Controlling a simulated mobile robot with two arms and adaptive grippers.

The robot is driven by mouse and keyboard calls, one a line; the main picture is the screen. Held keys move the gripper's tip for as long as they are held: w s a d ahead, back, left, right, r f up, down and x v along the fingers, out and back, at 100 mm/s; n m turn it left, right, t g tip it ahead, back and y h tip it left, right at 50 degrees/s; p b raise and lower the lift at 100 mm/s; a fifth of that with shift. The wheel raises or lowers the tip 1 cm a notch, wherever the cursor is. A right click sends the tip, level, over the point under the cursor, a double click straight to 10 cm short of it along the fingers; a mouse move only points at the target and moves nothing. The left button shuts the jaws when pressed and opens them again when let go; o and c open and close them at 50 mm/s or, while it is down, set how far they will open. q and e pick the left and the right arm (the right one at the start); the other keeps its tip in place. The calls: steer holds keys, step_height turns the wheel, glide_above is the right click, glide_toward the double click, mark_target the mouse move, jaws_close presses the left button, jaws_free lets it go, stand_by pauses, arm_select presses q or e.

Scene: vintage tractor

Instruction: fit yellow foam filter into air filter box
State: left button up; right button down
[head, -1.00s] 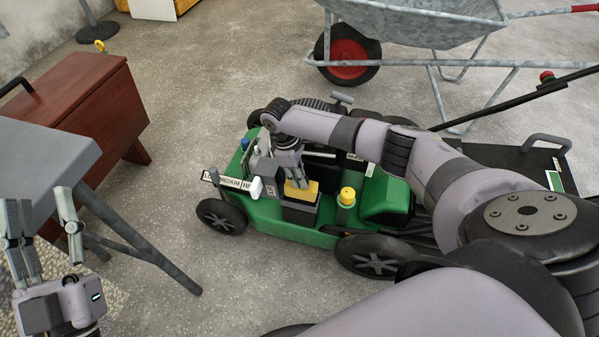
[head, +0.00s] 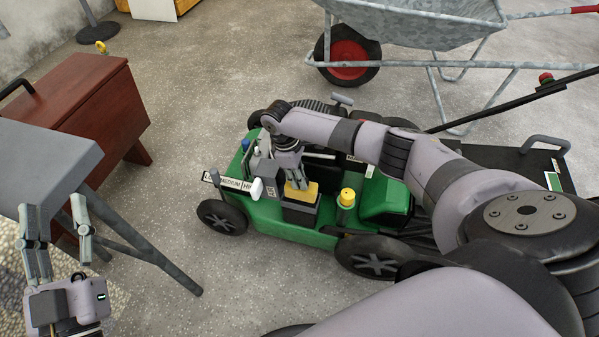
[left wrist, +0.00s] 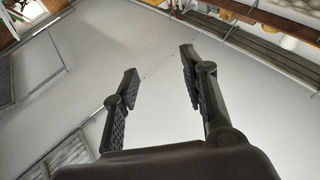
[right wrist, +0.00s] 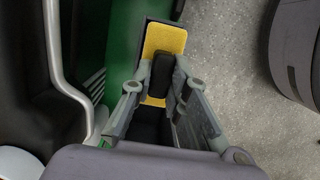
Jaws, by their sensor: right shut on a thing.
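The yellow foam filter (head: 302,192) is at the top of the black air filter box (head: 299,214) on the green machine's side. My right gripper (head: 297,183) reaches down from above and is shut on the filter. In the right wrist view the filter (right wrist: 164,42) shows beyond the fingers (right wrist: 161,88), within a dark rim. How deep it sits in the box I cannot tell. My left gripper (head: 58,219) is open and empty, away at the lower left. Its spread fingers also show in the left wrist view (left wrist: 160,90).
The green machine (head: 272,215) stands on the speckled floor. A grey-topped bench (head: 45,160) and a brown wooden cabinet (head: 95,100) stand at the left. A wheelbarrow (head: 420,22) is behind. Floor between bench and machine is free.

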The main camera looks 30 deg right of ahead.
arm_select(q)
steer(key=shift+f+g, duration=0.3)
steer(key=shift+f, duration=0.2)
steer(key=shift+r, duration=0.15)
steer(key=shift+w, duration=0.15)
steer(key=shift+w+a+f+g+y+p, duration=0.1)
steer(key=shift+w+f+g+y+p, duration=0.1)
steer(key=shift+f+g, duration=0.4)
steer(key=shift+w+f+g+y+p, duration=0.1)
steer(key=shift+f+g+p, duration=0.15)
steer(key=shift+f, duration=0.65)
steer(key=shift+f+g, duration=0.35)
steer(key=shift+f, duration=0.05)
steer(key=shift+s+a+f+g+y+p, duration=0.1)
steer(key=shift+a+f+g+y+p, duration=0.1)
steer(key=shift+f+g, duration=0.45)
steer(key=shift+a+f+g+y+p, duration=0.1)
steer(key=shift+f+g+y+p, duration=0.15)
steer(key=shift+f, duration=0.8)
